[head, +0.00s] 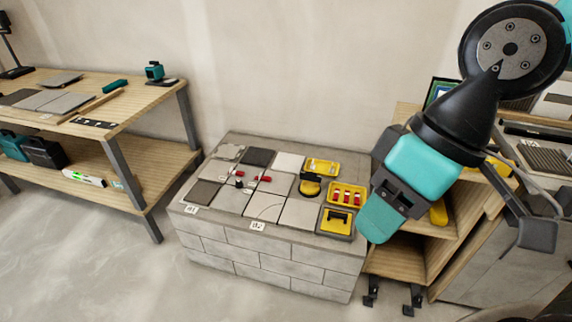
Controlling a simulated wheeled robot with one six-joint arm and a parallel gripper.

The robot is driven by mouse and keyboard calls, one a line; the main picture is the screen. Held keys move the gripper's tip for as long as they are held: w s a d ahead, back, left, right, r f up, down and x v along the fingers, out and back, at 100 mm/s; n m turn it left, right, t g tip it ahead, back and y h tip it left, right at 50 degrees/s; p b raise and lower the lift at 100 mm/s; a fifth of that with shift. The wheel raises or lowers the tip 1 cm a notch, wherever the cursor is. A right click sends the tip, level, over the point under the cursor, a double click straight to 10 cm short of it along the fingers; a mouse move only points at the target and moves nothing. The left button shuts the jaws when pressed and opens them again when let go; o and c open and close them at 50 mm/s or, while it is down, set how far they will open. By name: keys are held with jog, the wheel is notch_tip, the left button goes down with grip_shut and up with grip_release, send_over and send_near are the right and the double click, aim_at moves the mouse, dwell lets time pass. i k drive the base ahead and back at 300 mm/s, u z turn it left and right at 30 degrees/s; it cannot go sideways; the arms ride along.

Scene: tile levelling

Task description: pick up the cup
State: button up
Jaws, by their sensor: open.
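The cup appears to be the round black-and-yellow suction cup (311,184) lying on the tiles near the right side of the block-built platform. It is small in the head view, so its details are unclear. My gripper (378,222) hangs to the right of the platform and higher in the picture, pointing down and left. It is open, apart from the cup, with nothing visible in it. Its fingertips are not clearly made out.
Grey tiles (265,206) with small red and black pieces cover the platform (265,242). Yellow trays (347,193) lie right of the cup. A wooden workbench (145,97) stands at left, a wooden shelf unit (411,247) at right. Floor at lower left is clear.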

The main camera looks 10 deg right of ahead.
aim_at(310, 188)
jog(key=k, duration=0.45)
jog(key=u, duration=0.85)
jog(key=i, duration=1.75)
jog(key=z, duration=1.1)
jog(key=i, duration=0.6)
jog(key=z, duration=0.6)
